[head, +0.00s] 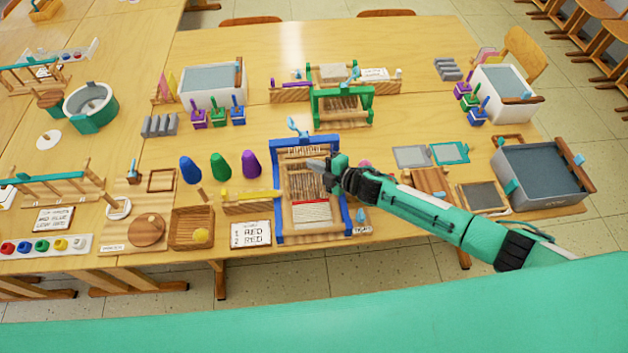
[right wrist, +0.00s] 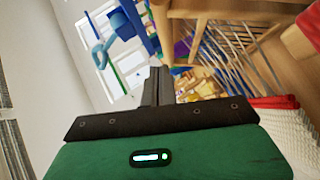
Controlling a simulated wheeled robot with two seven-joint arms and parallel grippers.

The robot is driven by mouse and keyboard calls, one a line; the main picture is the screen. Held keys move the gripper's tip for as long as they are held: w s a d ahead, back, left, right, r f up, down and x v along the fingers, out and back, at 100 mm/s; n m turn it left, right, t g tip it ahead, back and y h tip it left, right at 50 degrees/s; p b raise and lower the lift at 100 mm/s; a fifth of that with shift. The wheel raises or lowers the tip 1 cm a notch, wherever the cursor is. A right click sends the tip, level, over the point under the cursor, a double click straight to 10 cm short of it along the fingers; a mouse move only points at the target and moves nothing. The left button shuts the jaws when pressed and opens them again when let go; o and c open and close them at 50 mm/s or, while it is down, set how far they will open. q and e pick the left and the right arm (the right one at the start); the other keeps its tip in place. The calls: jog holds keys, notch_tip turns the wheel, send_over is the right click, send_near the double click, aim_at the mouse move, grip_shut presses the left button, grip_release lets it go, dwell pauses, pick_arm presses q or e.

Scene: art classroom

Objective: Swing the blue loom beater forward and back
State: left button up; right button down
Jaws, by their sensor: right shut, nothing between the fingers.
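The blue loom (head: 341,219) stands upright near the front edge of the table. A blue crossbar (head: 306,143) spans its far end, with a light-blue looped handle (head: 297,126) above it. White and red weaving (head: 310,212) lies at its near end, below the warp threads. My right gripper (head: 318,165) is shut and empty, over the middle of the loom, nearer than the crossbar; I cannot tell whether it touches anything. In the right wrist view the closed fingers (right wrist: 157,85) point toward the loom's far end, with the light-blue handle (right wrist: 101,52) to their left. My left gripper is out of view.
A green loom (head: 341,92) stands behind the blue one. A grey-filled tub (head: 543,172) and small screens stand on the right, beyond my right forearm.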

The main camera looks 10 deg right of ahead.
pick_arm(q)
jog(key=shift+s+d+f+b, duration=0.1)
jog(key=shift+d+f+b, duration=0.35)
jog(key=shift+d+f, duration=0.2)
pick_arm(e)
jog(key=shift+w+a+f, duration=0.1)
jog(key=shift+w+f, duration=0.05)
jog(key=shift+w, duration=0.4)
jog(key=shift+w+f, duration=0.15)
jog(key=shift+w, duration=0.4)
